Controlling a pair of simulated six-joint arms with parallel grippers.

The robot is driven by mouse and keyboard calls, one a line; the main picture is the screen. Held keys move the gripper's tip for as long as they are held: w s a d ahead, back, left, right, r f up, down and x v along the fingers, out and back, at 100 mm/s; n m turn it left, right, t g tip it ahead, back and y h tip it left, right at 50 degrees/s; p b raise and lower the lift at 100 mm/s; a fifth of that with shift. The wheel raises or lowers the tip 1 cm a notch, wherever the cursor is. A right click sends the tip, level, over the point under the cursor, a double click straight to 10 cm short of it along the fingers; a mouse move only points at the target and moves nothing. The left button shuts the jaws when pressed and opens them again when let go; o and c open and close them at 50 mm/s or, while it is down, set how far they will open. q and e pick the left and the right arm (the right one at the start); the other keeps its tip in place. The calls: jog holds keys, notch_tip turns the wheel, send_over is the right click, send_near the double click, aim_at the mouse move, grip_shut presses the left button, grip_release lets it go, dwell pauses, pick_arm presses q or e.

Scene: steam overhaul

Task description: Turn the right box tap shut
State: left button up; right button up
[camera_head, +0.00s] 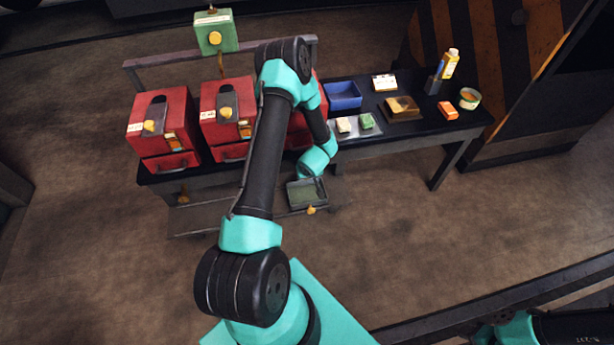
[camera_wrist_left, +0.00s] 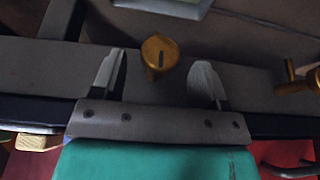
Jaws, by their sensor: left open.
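Three red boxes stand along the table's left part: the left box (camera_head: 180,107), the middle box (camera_head: 208,98), and the right box, mostly hidden behind my left arm in the head view. A brass tap (camera_wrist_left: 155,50) with a dark slot in its round head sits in front of a grey beam in the left wrist view. I take it for the right box tap. My left gripper (camera_wrist_left: 158,66) is open, with one finger on each side of the tap; contact is not clear. The head view hides this gripper behind its wrist. My right gripper is out of view.
Another brass tap (camera_wrist_left: 292,84) is at the wrist view's right edge. A shallow tray (camera_head: 291,197) with a brass knob is below the table's front. A blue bin (camera_head: 343,95), a bottle (camera_head: 450,63) and an orange block (camera_head: 448,110) are on the table's right.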

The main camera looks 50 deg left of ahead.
pick_arm(q)
jog(key=v, duration=1.3)
jog(key=shift+r, duration=0.35)
jog(key=shift+s+d, duration=0.1)
jog(key=s+d+f+m+h, duration=0.1)
jog(key=s+d+m+h, duration=0.1)
jog(key=d, duration=0.6)
jog(key=s+d+f+m+g+h, duration=0.1)
jog(key=s+d+m+h, duration=0.1)
jog(key=d, duration=0.5)
jog(key=s+d+f+m+h, duration=0.2)
jog(key=s+d+m+h, duration=0.1)
jog(key=d+m, duration=0.3)
jog(key=d+h, duration=0.1)
jog(key=d, duration=0.1)
jog(key=shift+d, duration=0.35)
